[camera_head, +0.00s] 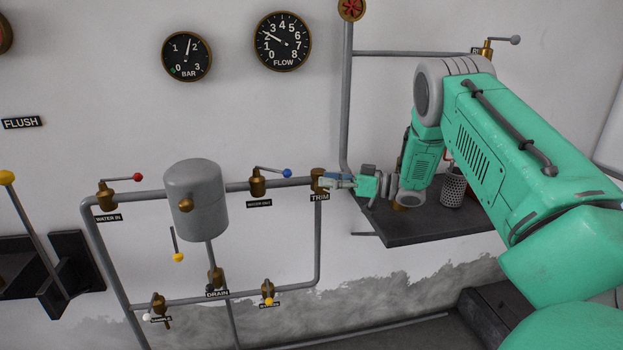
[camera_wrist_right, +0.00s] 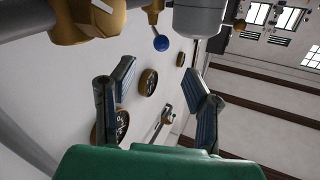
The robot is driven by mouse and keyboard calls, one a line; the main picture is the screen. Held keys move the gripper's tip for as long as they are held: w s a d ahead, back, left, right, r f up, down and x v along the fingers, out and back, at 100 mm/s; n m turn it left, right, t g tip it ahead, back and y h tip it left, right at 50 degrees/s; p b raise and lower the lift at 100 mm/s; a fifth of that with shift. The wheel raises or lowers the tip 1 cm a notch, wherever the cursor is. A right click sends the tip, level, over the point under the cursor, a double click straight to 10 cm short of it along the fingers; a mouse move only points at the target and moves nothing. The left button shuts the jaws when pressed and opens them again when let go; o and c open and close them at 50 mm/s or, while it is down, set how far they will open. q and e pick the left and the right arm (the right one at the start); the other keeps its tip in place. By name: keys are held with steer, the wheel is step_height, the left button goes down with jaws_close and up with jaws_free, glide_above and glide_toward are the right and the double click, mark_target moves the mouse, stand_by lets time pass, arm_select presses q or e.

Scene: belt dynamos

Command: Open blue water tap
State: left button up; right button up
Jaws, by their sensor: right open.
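The blue water tap is a brass valve (camera_head: 257,187) on the upper pipe, right of the grey tank, above a label that seems to read WATER OUT. Its thin lever points right, nearly along the pipe, and ends in a blue knob (camera_head: 287,173). My right gripper (camera_head: 324,181) is right of the knob, close to the brass TRIM fitting, and apart from the knob. In the right wrist view the gripper (camera_wrist_right: 160,76) has its fingers spread with nothing held. There the blue knob (camera_wrist_right: 161,43) shows beyond the fingertips, above the gap. My left gripper is not seen.
The TRIM fitting (camera_head: 318,178) and pipe lie beside my right gripper; a large brass fitting (camera_wrist_right: 88,20) looms at upper left in the wrist view. The grey tank (camera_head: 196,200) is left of the tap. A dark shelf (camera_head: 415,228) is below my right arm.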

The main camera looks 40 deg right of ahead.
steer(key=shift+s+d, duration=0.15)
steer(key=shift+s, duration=0.2)
steer(key=shift+a, duration=0.2)
jaws_close()
steer(key=s+a+f+n+t+h+b, duration=0.1)
steer(key=s+a+n+t+h, duration=0.1)
steer(key=a+n+h, duration=0.5)
steer(key=s+a+f+n+t+h+b, duration=0.2)
steer(key=s+a+n+h, duration=0.1)
steer(key=a+n+h, duration=0.35)
glide_toward(272, 171)
steer(key=w+a, duration=0.1)
steer(key=shift+w+d+r+p, duration=0.1)
steer(key=shift+w+d+p, duration=0.05)
steer(key=shift+w+d, duration=0.5)
steer(key=shift+w+d+p, duration=0.15)
steer(key=shift+w+d, duration=0.3)
steer(key=shift+d, duration=0.35)
